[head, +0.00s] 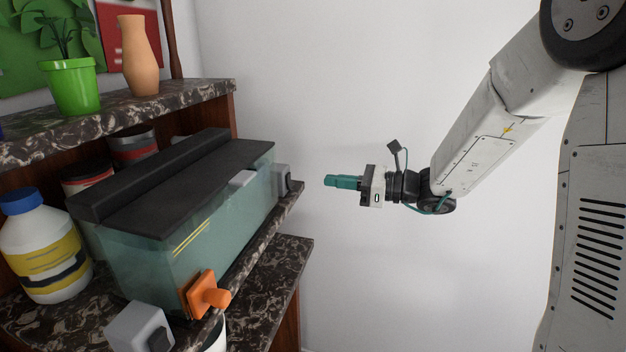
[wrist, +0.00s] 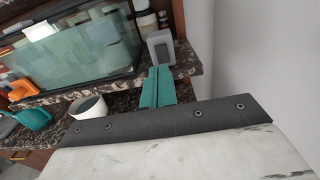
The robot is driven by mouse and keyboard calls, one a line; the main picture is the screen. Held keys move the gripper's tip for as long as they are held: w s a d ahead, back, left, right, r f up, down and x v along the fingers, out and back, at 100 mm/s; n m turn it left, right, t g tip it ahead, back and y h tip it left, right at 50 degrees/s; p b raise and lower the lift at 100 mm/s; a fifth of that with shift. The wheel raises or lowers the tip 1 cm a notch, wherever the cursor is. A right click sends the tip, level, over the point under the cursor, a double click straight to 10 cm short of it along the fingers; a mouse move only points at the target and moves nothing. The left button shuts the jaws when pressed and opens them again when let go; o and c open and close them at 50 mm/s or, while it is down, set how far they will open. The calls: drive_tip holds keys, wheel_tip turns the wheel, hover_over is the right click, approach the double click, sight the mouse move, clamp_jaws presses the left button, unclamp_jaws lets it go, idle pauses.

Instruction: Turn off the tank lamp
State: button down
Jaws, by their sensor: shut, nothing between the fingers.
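The glass tank (head: 215,225) stands on a marbled shelf, with a dark lid and a long black bar-shaped lamp (head: 150,178) on top. A grey box (head: 283,180) with a darker face sits at the tank's far right end; in the wrist view a grey box (wrist: 160,47) stands just beyond my fingertips. Another grey box (head: 140,328) with a dark part is at the near end. I cannot tell which box works the lamp. My gripper (head: 328,181) is shut and empty, in the air right of the tank, apart from it. Its teal fingers (wrist: 157,72) show in the wrist view.
An orange knob (head: 205,294) is at the tank's near corner. A blue-capped bottle (head: 42,245) stands left. A plant pot (head: 73,88) and vase (head: 139,55) are on the upper shelf. A white cup (wrist: 88,107) is below. The space before the right wall is clear.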

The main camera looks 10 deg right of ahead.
drive_tip(key=v, duration=0.6)
idle(0.3)
drive_tip(key=s+a+f+n+g+h, duration=0.1)
drive_tip(key=s+f+n+g+h, duration=0.2)
drive_tip(key=s+n, duration=0.4)
drive_tip(key=s+a+f+n+g+h, duration=0.2)
drive_tip(key=s+n+g, duration=0.35)
drive_tip(key=s, duration=0.35)
drive_tip(key=s+d+r+n+t+h, duration=0.1)
drive_tip(key=s+d+r+n+h, duration=0.1)
drive_tip(key=s+n+h, duration=0.3)
drive_tip(key=s+d+r+n+t+h, duration=0.1)
drive_tip(key=s+d+n+h, duration=0.4)
drive_tip(key=s, duration=0.5)
drive_tip(key=shift+s+d+r+n+h, duration=0.2)
drive_tip(key=shift+r+n+h, duration=0.2)
drive_tip(key=shift+r, duration=0.45)
